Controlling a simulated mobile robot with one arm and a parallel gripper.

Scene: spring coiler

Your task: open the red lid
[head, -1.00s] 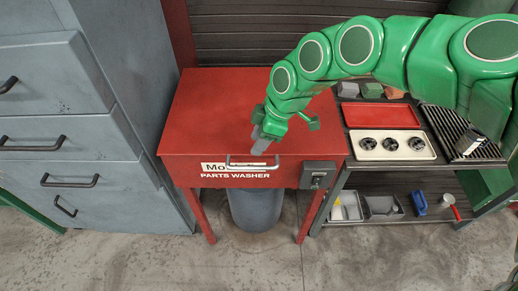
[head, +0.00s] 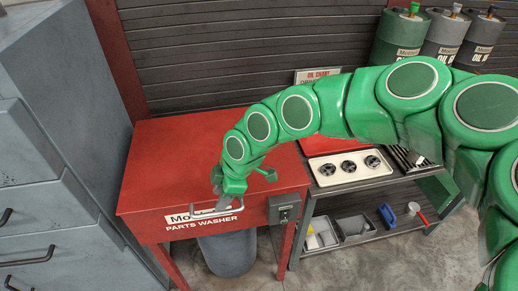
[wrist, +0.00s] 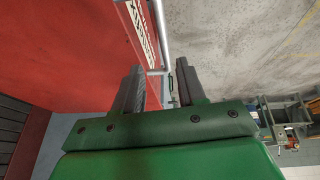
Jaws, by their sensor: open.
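The red lid (head: 170,165) is the flat top of the parts washer and lies shut. A silver bar handle (head: 216,214) sits at its front edge, over the white label. My gripper (head: 216,187) is at the front of the lid, just above and behind the handle in the head view. In the wrist view my gripper (wrist: 158,70) is open, with dark fingers spread apart. The handle (wrist: 161,35) shows there between and beyond the fingertips, beside the red surface (wrist: 60,50). Whether a finger touches the handle I cannot tell.
A grey drawer cabinet (head: 60,140) stands close on the left. A small control box (head: 285,208) is on the washer's front right. A shelf cart with a white tray (head: 350,168) stands to the right. Oil drums (head: 440,37) are at the back.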

